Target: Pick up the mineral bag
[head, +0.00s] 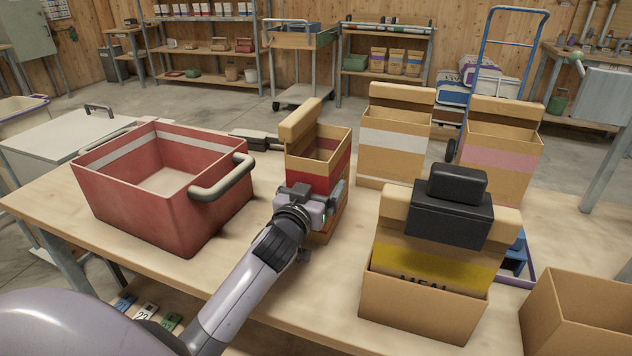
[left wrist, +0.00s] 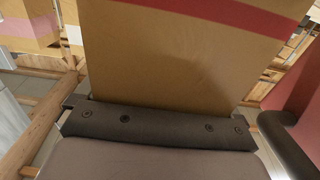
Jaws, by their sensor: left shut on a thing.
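A tan bag with a red band (head: 325,152) stands upright at the middle of the table, right of the red bin. No label on it is readable. My left gripper (head: 305,198) is shut on its near side. In the left wrist view the tan bag (left wrist: 180,65) fills the space beyond the dark gripper (left wrist: 155,127), with the red band at the top. My gripper hides part of its lower front, so I cannot tell whether its base touches the table. My right gripper is not in view.
The red bin (head: 120,195) with grey handles is left of the bag. Bags with a white band (head: 392,142) and a pink band (head: 498,158) stand behind right. A yellow-banded bag (head: 425,300) carries a black object (head: 450,215). An open tan box (head: 580,320) is at front right.

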